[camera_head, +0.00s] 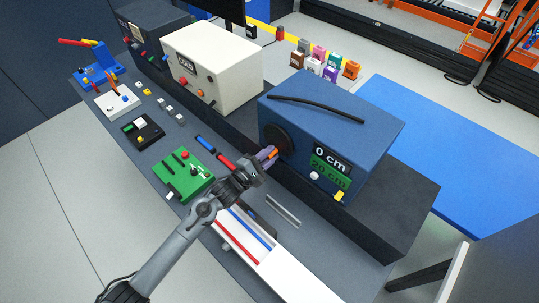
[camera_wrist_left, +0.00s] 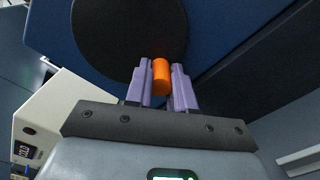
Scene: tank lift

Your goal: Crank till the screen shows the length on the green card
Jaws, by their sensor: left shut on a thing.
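A blue box (camera_head: 345,110) with a black handle on top stands on a dark block at the right. Its screen (camera_head: 331,158) reads "0 cm". The green card (camera_head: 330,175) under the screen appears to read "20 cm". A dark round disc (camera_head: 277,138) sits on the box's left end and shows large in the left wrist view (camera_wrist_left: 125,35). An orange crank knob (camera_wrist_left: 161,76) sticks out from the disc. My left gripper (camera_head: 268,154) is shut on the knob, with a purple finger on each side (camera_wrist_left: 160,85). My right gripper is not in view.
A cream box (camera_head: 215,70) stands further back on the grey bench. A green board (camera_head: 184,175) and a white tray (camera_head: 235,232) with red and blue rods lie near my left arm. Several small coloured blocks stand behind. A blue table (camera_head: 450,150) is at the right.

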